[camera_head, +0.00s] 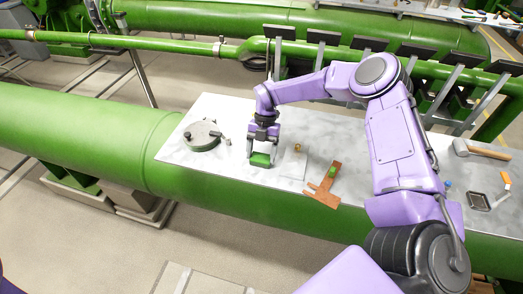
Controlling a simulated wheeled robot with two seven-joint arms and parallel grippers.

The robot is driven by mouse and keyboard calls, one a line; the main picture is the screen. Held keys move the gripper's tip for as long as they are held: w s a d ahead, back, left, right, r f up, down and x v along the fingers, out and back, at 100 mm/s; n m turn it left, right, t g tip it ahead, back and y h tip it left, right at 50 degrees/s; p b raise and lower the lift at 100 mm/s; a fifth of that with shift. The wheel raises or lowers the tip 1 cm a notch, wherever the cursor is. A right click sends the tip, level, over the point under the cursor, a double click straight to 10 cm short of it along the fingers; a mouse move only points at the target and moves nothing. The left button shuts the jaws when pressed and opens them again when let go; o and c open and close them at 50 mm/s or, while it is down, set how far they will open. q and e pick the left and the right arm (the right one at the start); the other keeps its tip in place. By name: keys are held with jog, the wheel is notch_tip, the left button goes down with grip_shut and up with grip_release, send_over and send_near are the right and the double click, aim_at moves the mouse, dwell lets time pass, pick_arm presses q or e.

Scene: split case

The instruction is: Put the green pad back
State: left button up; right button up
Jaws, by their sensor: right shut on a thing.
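The green pad (260,160) is at the fingertips of my right gripper (262,155), over the light table (230,112) left of its middle. The gripper points down and is shut on the pad. I cannot tell whether the pad touches the table. My left gripper is not in view.
A round grey metal part (203,134) stands left of the gripper. To the right are a clear plate (292,162) with a small brass knob and a brown T-shaped piece (324,186) with a green spot. A hammer (482,149) and small tools lie at the right end.

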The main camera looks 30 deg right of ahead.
jog(key=shift+s+f, duration=0.1)
jog(key=shift+f, duration=0.05)
jog(key=o, duration=1)
jog(key=shift+r, duration=0.25)
jog(key=shift+w+d+r+b, duration=0.15)
jog(key=shift+w+r+b, duration=0.1)
jog(key=shift+r+b, duration=0.1)
jog(key=b+v, duration=0.3)
jog(key=v, duration=0.8)
jog(key=shift+s+r, duration=0.1)
jog(key=shift+r, duration=0.05)
